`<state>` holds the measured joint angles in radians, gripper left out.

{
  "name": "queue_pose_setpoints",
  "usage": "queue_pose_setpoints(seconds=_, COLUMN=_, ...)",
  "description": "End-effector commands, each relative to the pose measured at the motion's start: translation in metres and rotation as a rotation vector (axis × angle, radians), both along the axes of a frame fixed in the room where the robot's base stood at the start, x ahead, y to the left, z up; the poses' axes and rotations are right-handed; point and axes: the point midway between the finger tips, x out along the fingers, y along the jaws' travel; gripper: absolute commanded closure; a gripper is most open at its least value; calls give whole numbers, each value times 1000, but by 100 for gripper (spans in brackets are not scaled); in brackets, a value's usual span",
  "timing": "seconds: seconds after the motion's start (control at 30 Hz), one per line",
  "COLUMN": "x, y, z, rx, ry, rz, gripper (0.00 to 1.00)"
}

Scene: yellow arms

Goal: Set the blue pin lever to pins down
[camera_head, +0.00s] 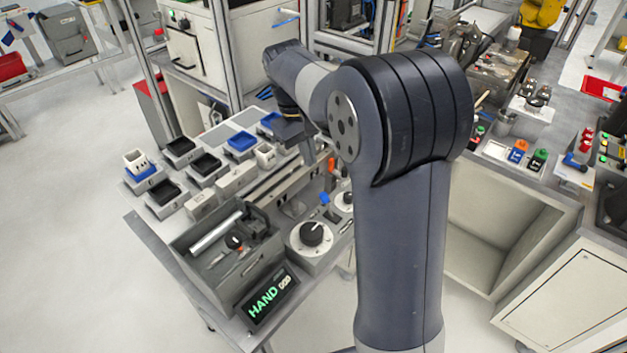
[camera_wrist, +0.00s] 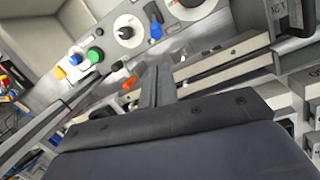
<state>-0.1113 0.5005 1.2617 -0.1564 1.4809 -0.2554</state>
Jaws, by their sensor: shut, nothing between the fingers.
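A small blue lever (camera_head: 324,199) stands between two white round dials on the grey bench. It also shows in the wrist view (camera_wrist: 156,30), near the top, beside the larger dial. I cannot tell from its tilt which setting it is in. My gripper (camera_head: 308,153) is above the bench, behind the lever and apart from it. In the wrist view my gripper's fingers (camera_wrist: 156,85) are together with nothing between them, and the lever lies beyond their tips. No pins can be made out.
The large dial (camera_head: 311,236) and a smaller dial (camera_head: 345,199) flank the lever. An orange lever (camera_wrist: 129,83) is close to the fingers. A grey tool bin (camera_head: 215,250) and a HAND display (camera_head: 268,298) stand in front. Trays (camera_head: 206,166) fill the left side.

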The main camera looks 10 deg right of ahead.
Motion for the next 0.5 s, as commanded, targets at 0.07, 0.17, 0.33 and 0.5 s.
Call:
queue_pose_setpoints(seconds=0.07, x=0, y=0, z=0, rx=0, ry=0, rz=0, gripper=100)
queue_pose_setpoints(seconds=0.17, x=0, y=0, z=0, rx=0, ry=-1, rz=0, gripper=100)
queue_pose_setpoints(seconds=0.33, x=-1, y=-1, z=-6, rx=0, ry=1, rz=-1, gripper=100)
queue_pose_setpoints(seconds=0.5, x=-4, y=-5, z=-29, rx=1, ry=3, rz=-2, gripper=100)
